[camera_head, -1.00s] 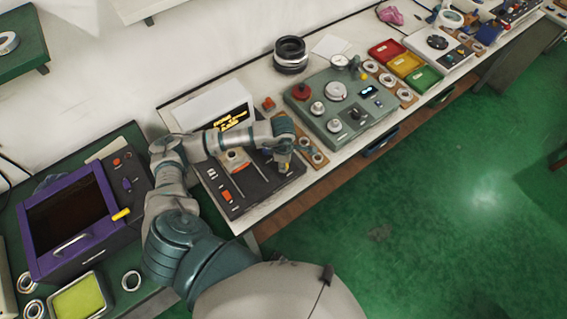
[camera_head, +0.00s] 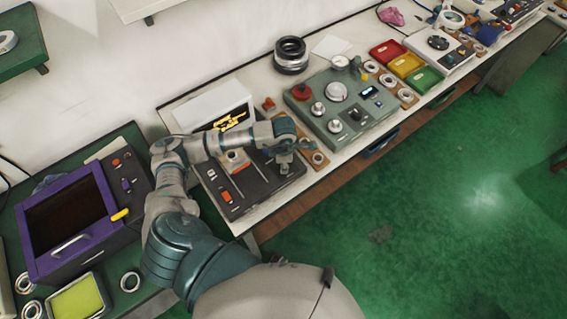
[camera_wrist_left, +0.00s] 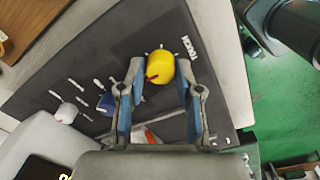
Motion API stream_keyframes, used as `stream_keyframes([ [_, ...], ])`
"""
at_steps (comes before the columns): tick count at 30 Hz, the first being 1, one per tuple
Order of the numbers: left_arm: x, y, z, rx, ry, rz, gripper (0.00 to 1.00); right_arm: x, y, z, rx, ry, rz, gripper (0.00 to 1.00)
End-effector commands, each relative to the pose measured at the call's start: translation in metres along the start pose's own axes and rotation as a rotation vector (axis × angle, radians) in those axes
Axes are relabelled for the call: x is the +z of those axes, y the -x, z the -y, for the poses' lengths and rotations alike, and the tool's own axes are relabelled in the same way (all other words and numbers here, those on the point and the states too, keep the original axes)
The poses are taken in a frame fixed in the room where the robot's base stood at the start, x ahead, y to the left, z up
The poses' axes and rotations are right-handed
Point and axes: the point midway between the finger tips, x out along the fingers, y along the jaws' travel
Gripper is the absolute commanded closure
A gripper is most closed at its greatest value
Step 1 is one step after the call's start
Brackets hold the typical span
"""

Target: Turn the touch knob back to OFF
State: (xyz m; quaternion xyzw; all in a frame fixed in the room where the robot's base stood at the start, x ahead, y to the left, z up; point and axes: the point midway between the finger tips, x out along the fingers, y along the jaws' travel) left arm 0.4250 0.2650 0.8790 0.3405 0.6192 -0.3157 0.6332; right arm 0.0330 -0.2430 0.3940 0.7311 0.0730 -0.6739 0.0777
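The yellow knob (camera_wrist_left: 160,67) with a red pointer mark shows in the left wrist view, on a dark panel (camera_wrist_left: 80,62). The red mark points toward the lower left of that view. My left gripper (camera_wrist_left: 159,66) has one blue-padded finger on each side of the knob, with a small gap visible. In the head view my left gripper (camera_head: 284,166) is over the right part of the dark panel (camera_head: 262,188) and hides the knob. My right gripper is not in view.
A white knob (camera_wrist_left: 66,113) and a blue knob (camera_wrist_left: 105,103) sit on the same panel. A grey-green console (camera_head: 325,122) stands to the right, with bearing rings (camera_head: 318,158) on a wooden strip between. A purple-framed box (camera_head: 72,215) is at left.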

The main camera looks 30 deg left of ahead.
Motion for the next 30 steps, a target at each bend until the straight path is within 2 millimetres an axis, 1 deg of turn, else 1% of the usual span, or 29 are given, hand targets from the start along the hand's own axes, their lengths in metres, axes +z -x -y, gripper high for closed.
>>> stream_keyframes([
  [1,0.000,0.000,0.000,0.000,0.000,0.000,0.48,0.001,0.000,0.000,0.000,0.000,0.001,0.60],
  [2,0.000,0.000,0.000,0.000,0.000,0.000,0.45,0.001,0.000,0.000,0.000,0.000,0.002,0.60],
  [10,0.000,0.001,0.001,0.000,-0.002,0.000,0.45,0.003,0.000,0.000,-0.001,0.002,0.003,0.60],
  [14,0.000,0.010,0.000,0.001,-0.002,0.001,0.45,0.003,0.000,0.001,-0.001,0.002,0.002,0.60],
  [17,0.001,0.027,-0.001,0.003,-0.002,0.003,0.45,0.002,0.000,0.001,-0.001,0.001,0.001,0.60],
  [24,0.001,0.081,-0.002,0.002,-0.001,0.003,0.45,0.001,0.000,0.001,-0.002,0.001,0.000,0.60],
  [27,0.001,0.099,-0.002,0.002,-0.002,0.003,0.45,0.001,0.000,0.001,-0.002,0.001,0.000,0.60],
  [30,0.000,0.111,-0.002,0.000,-0.002,0.002,0.45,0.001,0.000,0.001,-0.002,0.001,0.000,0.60],
])
